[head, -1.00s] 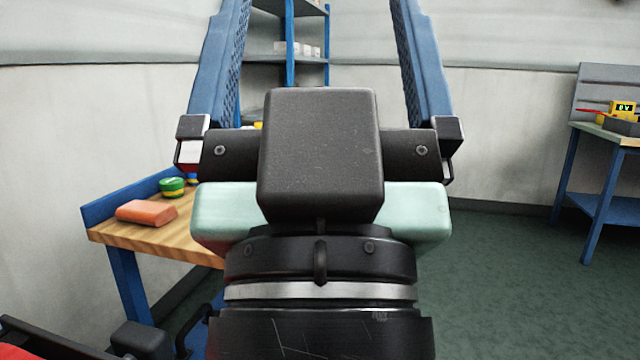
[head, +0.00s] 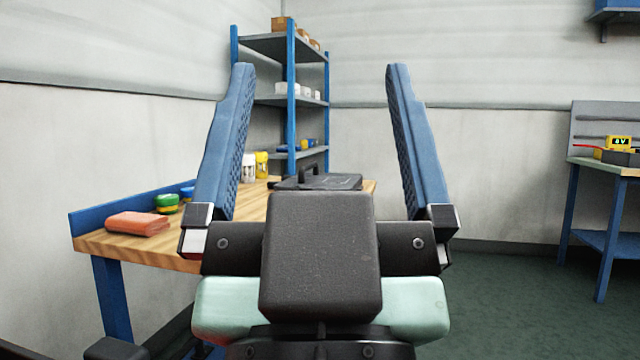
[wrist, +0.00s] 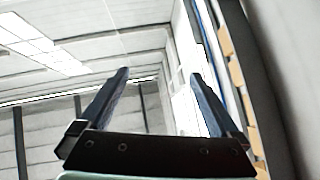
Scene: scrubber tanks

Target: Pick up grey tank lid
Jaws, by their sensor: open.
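My gripper (head: 320,68) is open and empty, its two blue fingers pointing up and apart in the middle of the head view. It also shows in the wrist view (wrist: 159,74), with only ceiling and wall beyond it. A dark grey flat thing with a raised handle (head: 340,181) lies on the workbench (head: 100,245), beyond my gripper. My gripper's body hides its near part. I cannot tell whether it is the grey tank lid. No other lid shows in either view.
On the bench are an orange folded cloth or block (head: 138,223), green tape rolls (head: 166,204) and yellow-capped bottles (head: 261,165). A blue shelf rack (head: 291,90) stands behind. Another bench (head: 600,165) stands right. The green floor (head: 520,270) between is clear.

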